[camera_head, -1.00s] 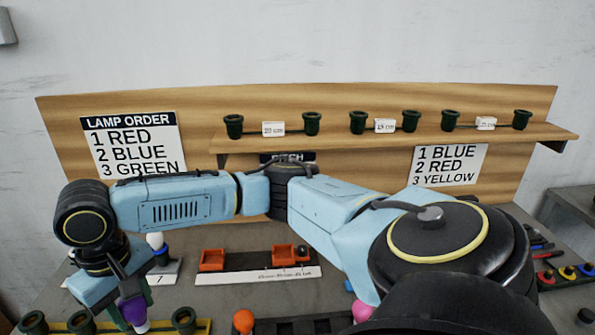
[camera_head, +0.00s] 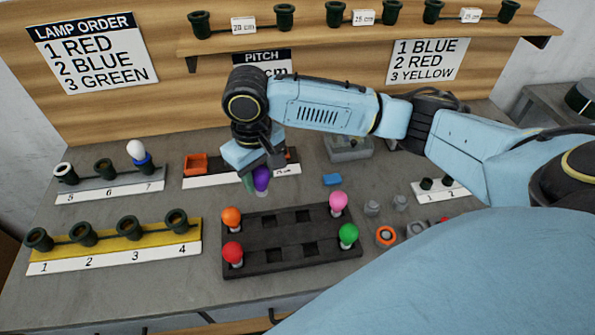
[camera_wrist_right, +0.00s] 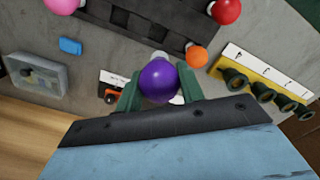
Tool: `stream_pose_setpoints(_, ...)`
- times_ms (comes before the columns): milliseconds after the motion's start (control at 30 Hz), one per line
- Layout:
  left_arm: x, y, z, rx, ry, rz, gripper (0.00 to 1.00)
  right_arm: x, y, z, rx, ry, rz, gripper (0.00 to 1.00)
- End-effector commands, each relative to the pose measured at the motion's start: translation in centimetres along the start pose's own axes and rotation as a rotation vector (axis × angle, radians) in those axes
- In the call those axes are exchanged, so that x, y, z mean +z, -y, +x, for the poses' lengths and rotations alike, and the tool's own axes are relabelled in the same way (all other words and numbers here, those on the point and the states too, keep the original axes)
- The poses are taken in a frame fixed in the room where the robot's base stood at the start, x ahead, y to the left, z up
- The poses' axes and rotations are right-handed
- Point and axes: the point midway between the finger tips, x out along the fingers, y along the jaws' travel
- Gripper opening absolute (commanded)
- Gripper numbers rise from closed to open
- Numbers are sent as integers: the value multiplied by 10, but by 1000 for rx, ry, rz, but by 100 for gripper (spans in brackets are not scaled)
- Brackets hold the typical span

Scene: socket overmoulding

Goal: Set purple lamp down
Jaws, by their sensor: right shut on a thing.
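The purple lamp (camera_head: 261,178) is in my right gripper (camera_head: 254,182), above the bench just behind the black lamp tray (camera_head: 236,268). In the right wrist view the purple lamp (camera_wrist_right: 160,80) sits between the two green fingers of the right gripper (camera_wrist_right: 157,90), and a pale base shows past the bulb. The tray holds an orange lamp (camera_head: 231,217), a red lamp (camera_head: 232,252), a pink lamp (camera_head: 338,202) and a green lamp (camera_head: 348,234) at its corners. Its middle squares are empty. My left gripper is not in view.
A yellow rack (camera_head: 118,251) with empty sockets numbered 1 to 4 stands at the left. Behind it a rack (camera_head: 110,186) carries a white-and-blue lamp (camera_head: 139,153) at 7. An orange holder (camera_head: 195,164), a blue block (camera_head: 332,179) and grey parts surround the tray.

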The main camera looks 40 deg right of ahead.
Motion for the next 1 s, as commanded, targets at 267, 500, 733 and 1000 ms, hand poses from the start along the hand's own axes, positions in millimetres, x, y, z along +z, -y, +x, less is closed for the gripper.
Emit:
stream_pose_setpoints(267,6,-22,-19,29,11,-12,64,9,-1,32,5,9,-94,13)
stream_pose_setpoints(500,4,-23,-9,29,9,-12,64,8,-2,76,7,6,-96,13)
stream_pose_setpoints(733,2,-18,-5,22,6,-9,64,9,-2,94,6,7,-96,13)
stream_pose_setpoints(1000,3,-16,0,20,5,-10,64,9,-2,120,7,4,-95,13)
